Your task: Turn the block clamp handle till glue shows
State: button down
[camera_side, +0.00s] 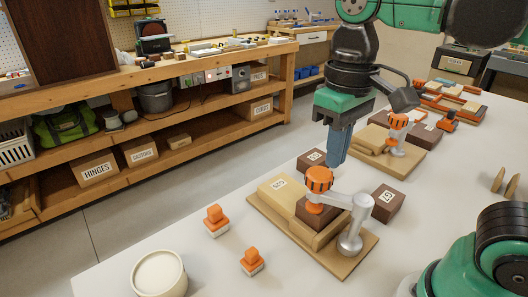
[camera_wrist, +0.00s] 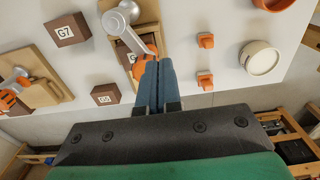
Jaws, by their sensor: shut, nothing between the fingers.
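The near block clamp (camera_side: 350,228) has a silver arm and post and an orange handle (camera_side: 319,180). It stands on a wooden base board (camera_side: 345,263), with its handle over a dark brown block (camera_side: 312,213) lying against paler wood. The clamp's silver arm also shows in the wrist view (camera_wrist: 122,25), with the orange handle (camera_wrist: 139,68) partly behind my fingertips. My gripper (camera_side: 336,160) is shut and empty, its blue fingers pointing down just above and behind the handle. Its fingertips also show in the wrist view (camera_wrist: 158,65). I cannot tell whether they touch the handle.
Brown blocks G7 (camera_side: 388,201) and G5 (camera_side: 312,157) stand beside the board. A second clamp (camera_side: 398,130) is further back. Two orange-topped pieces (camera_side: 215,220) (camera_side: 252,262) and a round cream dish (camera_side: 160,274) are at the front left. The white table between them is clear.

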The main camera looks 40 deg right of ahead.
send_near(329, 174)
jog(key=s+f, duration=0.2)
jog(key=shift+d+f, duration=0.2)
jog(key=shift+f, duration=1.45)
jog(key=shift+d+f, duration=0.15)
jog(key=shift+f, duration=1.45)
jog(key=shift+w+a, duration=0.25)
jog(key=shift+w, duration=0.25)
jog(key=shift+s+a, duration=0.1)
jog(key=shift+a, duration=0.35)
jog(key=shift+a, duration=0.35)
jog(key=shift+a, duration=0.15)
